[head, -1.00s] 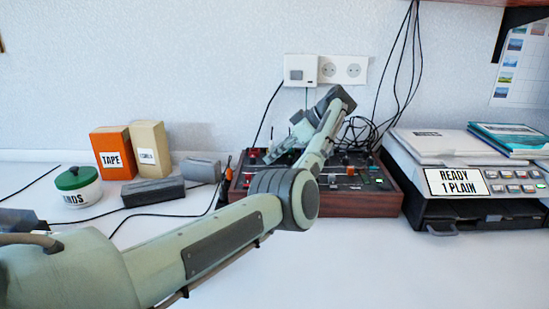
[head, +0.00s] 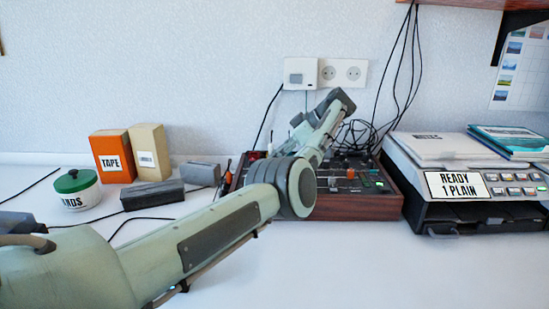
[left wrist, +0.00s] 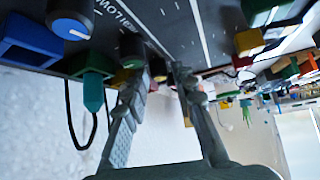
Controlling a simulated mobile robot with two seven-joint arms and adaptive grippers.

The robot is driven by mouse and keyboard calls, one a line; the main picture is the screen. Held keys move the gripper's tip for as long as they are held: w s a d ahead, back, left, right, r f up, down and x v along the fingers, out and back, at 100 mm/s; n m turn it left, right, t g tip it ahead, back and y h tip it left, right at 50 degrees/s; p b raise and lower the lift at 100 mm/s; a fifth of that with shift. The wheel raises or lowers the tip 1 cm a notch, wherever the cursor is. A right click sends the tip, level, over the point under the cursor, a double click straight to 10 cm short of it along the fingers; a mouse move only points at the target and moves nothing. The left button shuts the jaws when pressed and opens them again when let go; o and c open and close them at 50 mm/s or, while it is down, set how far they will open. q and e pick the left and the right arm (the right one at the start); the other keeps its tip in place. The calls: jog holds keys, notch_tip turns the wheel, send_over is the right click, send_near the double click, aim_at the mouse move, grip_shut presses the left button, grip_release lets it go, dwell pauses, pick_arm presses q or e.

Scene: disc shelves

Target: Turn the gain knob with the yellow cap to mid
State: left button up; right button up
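The mixer-like control box (head: 365,207) stands on the table with knobs and sliders on its dark top. My left arm reaches over it, and the forearm hides much of its left part in the head view. In the left wrist view my left gripper (left wrist: 160,70) has its two fingers apart, with the tips at the panel and a dark, small shape between them. A blue-sided knob (left wrist: 70,18) and a green-topped part (left wrist: 92,68) are left of the fingers. A yellow block-like cap (left wrist: 249,42) is to the right; I cannot tell whether it is the gain knob's cap.
A printer-like device (head: 465,190) stands right of the box, with cables behind. Left are a tape box (head: 113,158), a tan box (head: 150,152), a dark block (head: 152,194) and a green-lidded jar (head: 77,188). The front table is clear apart from my arm.

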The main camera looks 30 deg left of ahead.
pick_arm(q)
jog(key=shift+v, duration=3.75)
